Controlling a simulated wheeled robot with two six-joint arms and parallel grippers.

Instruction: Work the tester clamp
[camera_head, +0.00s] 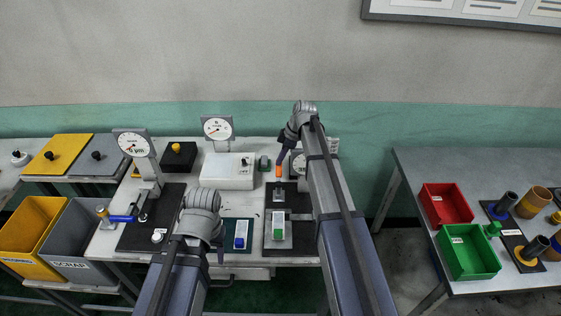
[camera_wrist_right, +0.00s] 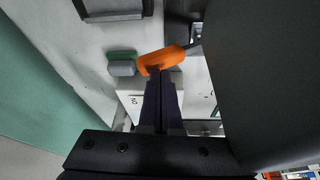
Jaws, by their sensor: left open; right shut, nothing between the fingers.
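The tester clamp has an orange handle (camera_head: 279,170) that stands up from a dark base (camera_head: 287,242) right of centre on the bench. A small silver-and-green piece (camera_head: 279,226) sits on that base. In the right wrist view the orange handle (camera_wrist_right: 163,59) lies across the tips of my right gripper (camera_wrist_right: 154,72), whose fingers are together with nothing between them. The tips overlap the handle in the picture; I cannot tell whether they touch. My right gripper (camera_head: 283,154) also shows beside the handle's top in the head view. My left gripper (camera_head: 220,257) is near the bench's front edge, mostly hidden by its wrist.
A white box (camera_head: 228,170) with a dial gauge (camera_head: 217,128) stands behind. Left are another gauge device (camera_head: 132,143) and yellow and grey bins (camera_head: 75,245). A right table holds red and green trays (camera_head: 468,252).

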